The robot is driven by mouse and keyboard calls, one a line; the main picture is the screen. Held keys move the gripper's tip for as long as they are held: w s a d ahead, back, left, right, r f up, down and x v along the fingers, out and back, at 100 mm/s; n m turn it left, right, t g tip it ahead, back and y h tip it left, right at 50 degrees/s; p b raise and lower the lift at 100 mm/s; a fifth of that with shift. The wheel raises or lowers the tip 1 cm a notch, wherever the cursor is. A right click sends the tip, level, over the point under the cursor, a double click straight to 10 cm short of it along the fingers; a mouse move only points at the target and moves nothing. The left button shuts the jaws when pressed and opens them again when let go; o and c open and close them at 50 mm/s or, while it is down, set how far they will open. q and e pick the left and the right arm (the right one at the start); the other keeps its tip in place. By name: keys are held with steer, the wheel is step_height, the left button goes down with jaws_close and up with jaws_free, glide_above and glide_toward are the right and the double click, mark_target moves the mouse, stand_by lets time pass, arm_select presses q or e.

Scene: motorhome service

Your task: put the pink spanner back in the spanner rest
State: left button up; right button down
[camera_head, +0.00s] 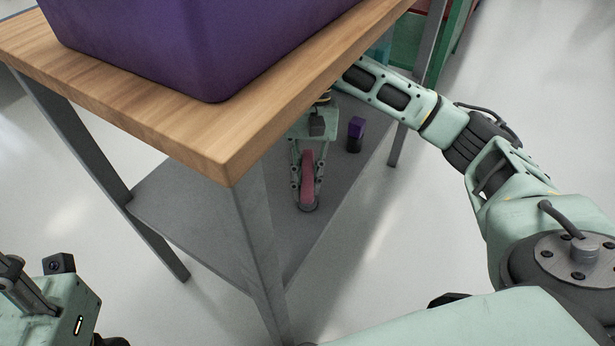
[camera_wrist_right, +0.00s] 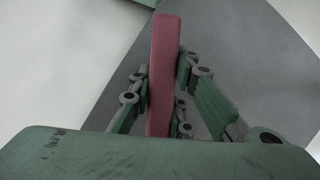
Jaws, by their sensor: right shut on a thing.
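The pink spanner (camera_head: 307,172) is held between the fingers of my right gripper (camera_head: 308,188), over the grey lower shelf of the wooden-topped table. In the right wrist view, the spanner (camera_wrist_right: 163,60) is a long pink bar running lengthwise between the two fingers, which close on it from both sides. A small dark round piece shows at the spanner's near end in the head view; I cannot tell whether it is fingertip or rest. I cannot make out the spanner rest for certain. Part of my left gripper (camera_head: 22,285) shows at the lower left; its fingertips are unclear.
The grey lower shelf (camera_head: 180,213) is mostly bare. A small dark purple block (camera_head: 355,133) stands on it, right of my gripper. The table top (camera_head: 150,105) overhangs the shelf and carries a large purple bin (camera_head: 200,45). A grey table leg (camera_head: 258,255) stands in front.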

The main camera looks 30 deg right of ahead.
mark_target(308, 164)
steer(key=shift+f, duration=0.2)
steer(key=c, duration=1.5)
jaws_free()
steer(key=shift+c, duration=0.2)
steer(key=shift+r, duration=0.1)
steer(key=shift+w+d+r, duration=0.1)
steer(key=shift+w+r, duration=0.05)
steer(key=shift+r, duration=0.2)
steer(key=v, duration=0.2)
steer(key=shift+w+d+r, duration=0.15)
steer(key=shift+w+d, duration=0.05)
steer(key=shift+w, duration=0.05)
steer(key=w+d, duration=0.6)
steer(key=w, duration=0.3)
steer(key=shift+d, duration=0.4)
